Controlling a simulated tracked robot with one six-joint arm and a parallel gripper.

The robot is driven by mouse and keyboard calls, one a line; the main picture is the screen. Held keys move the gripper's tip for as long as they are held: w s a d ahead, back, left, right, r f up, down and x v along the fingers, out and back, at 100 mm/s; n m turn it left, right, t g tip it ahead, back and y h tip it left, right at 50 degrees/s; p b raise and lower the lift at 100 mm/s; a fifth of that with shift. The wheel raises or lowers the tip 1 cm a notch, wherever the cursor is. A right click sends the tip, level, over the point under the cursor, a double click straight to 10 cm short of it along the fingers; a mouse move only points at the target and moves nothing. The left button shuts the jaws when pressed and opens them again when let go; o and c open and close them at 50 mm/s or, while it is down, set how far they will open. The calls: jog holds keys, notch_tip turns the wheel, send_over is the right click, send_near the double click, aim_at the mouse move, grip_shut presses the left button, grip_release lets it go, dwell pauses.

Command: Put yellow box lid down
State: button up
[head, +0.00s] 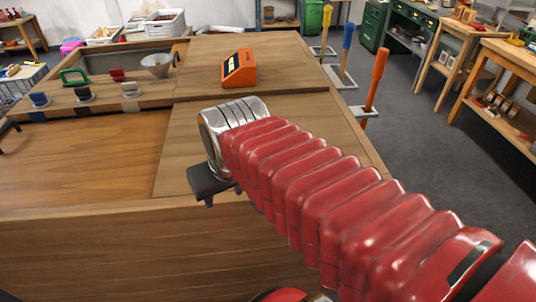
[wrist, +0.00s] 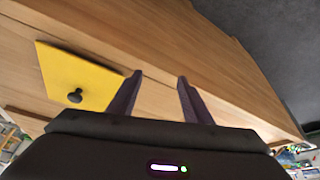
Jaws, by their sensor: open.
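The yellow box lid (wrist: 88,72) lies flat on the wooden surface in the wrist view, to the left of my gripper. It has a small dark round knob (wrist: 75,96). My gripper (wrist: 158,80) is open, with a gap between its two dark fingers and nothing between them. The lid is apart from the fingers. In the head view, my gripper (head: 211,183) is over the near part of the wooden table, and the lid is not visible there.
The wooden table (head: 90,150) has a clear left part. An orange device (head: 239,69) stands towards the back. A funnel (head: 157,65) and several small handled things are at the back left. Tools with yellow, blue and orange (head: 376,78) handles stand along the right edge.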

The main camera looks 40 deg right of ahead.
jog(key=shift+m+g, duration=0.7)
jog(key=shift+m, duration=0.1)
jog(key=w+d+r, duration=0.1)
jog(key=d, duration=0.2)
jog(key=w+d+r, duration=0.1)
jog(key=d, duration=0.2)
jog(key=w+d+r, duration=0.1)
jog(key=d, duration=0.2)
jog(key=shift+w+d, duration=0.2)
jog(key=w+d+r+n+g+y, duration=0.1)
jog(key=d+r+n, duration=0.5)
jog(key=d+r, duration=0.3)
jog(key=d, duration=0.2)
jog(key=shift+w+d+r+g, duration=0.3)
jog(key=shift+w+d, duration=0.05)
jog(key=shift+d, duration=0.05)
jog(key=shift+w+a+f, duration=0.1)
jog(key=shift+w+f, duration=0.1)
jog(key=shift+f, duration=1.25)
jog(key=shift+w+f, duration=0.25)
jog(key=shift+f, duration=1.15)
jog(key=shift+w+a+f, duration=0.1)
jog(key=shift+w+f, duration=0.1)
jog(key=shift+f, duration=1.25)
